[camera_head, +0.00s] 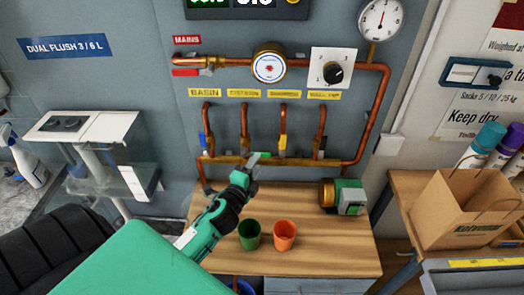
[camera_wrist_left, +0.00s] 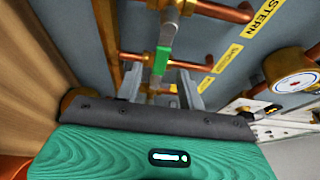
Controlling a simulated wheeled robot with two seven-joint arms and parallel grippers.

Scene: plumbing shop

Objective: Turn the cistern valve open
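The cistern valve has a green lever (camera_head: 260,155) on the copper manifold, below the second yellow label (camera_head: 243,93). The lever lies roughly sideways, across its vertical pipe, in the head view. My left gripper (camera_head: 251,172) is at the manifold, just below the lever. In the left wrist view the green lever (camera_wrist_left: 161,60) reaches between the two spread fingers of the gripper (camera_wrist_left: 159,88), with gaps visible on both sides. The valve body is partly hidden behind the gripper in the head view. My right gripper is not in view.
Neighbouring valves have a blue lever (camera_head: 203,140), a yellow lever (camera_head: 283,143) and a dark lever (camera_head: 321,148). A green cup (camera_head: 249,235) and an orange cup (camera_head: 285,235) stand on the wooden bench (camera_head: 340,255) below. A green and brass device (camera_head: 343,196) sits to the right.

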